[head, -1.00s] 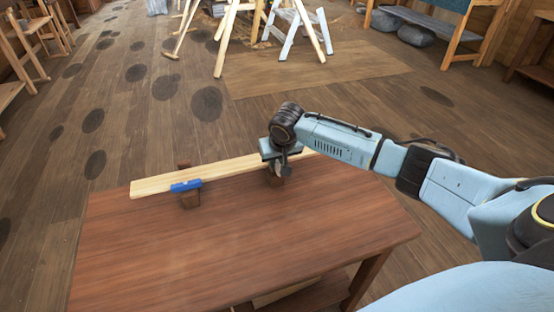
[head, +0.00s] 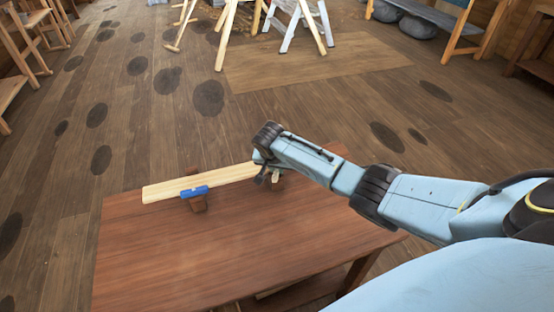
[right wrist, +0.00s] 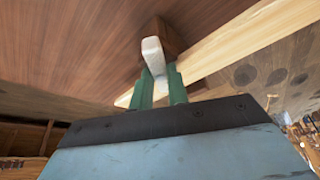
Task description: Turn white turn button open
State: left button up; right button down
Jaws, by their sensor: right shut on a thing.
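The white turn button (right wrist: 152,52) is a pale bar on a brown wooden block (right wrist: 170,38) in the right wrist view. My right gripper (right wrist: 160,78) has two green fingers closed on the white button, one on each side. In the head view the right gripper (head: 268,178) is at the far edge of the table, largely hidden by its own wrist. A small pale bit of the white button (head: 276,177) shows beside it. A blue turn button (head: 194,191) sits on another brown block (head: 198,204), lying across the plank's near edge. My left gripper is not in view.
A pale plank (head: 220,179) lies along the far edge of the brown table (head: 230,240), by the blocks. The tabletop in front is clear. Trestles (head: 270,25) and a bench stand farther back on the floor.

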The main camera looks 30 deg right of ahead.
jog(key=m+g, duration=0.1)
jog(key=m, duration=0.2)
jog(key=shift+a+h+p, duration=0.15)
jog(key=shift+h+p, duration=0.15)
jog(key=m+g, duration=0.1)
jog(key=m, duration=0.1)
jog(key=shift+w+f+m+b, duration=0.1)
jog(key=shift+f+m+b, duration=0.05)
jog(key=shift+m+b, duration=0.15)
jog(key=m+g+b, duration=0.1)
jog(key=m+b, duration=0.1)
jog(key=m, duration=0.1)
jog(key=shift+w+h, duration=0.1)
jog(key=shift+h, duration=0.2)
jog(key=shift+m+g+b, duration=0.7)
jog(key=shift+m+b, duration=0.6)
jog(key=shift+m, duration=0.3)
jog(key=c, duration=1.4)
grip_release()
jog(key=shift+o, duration=0.2)
jog(key=shift+w+r, duration=0.1)
jog(key=shift+r, duration=0.1)
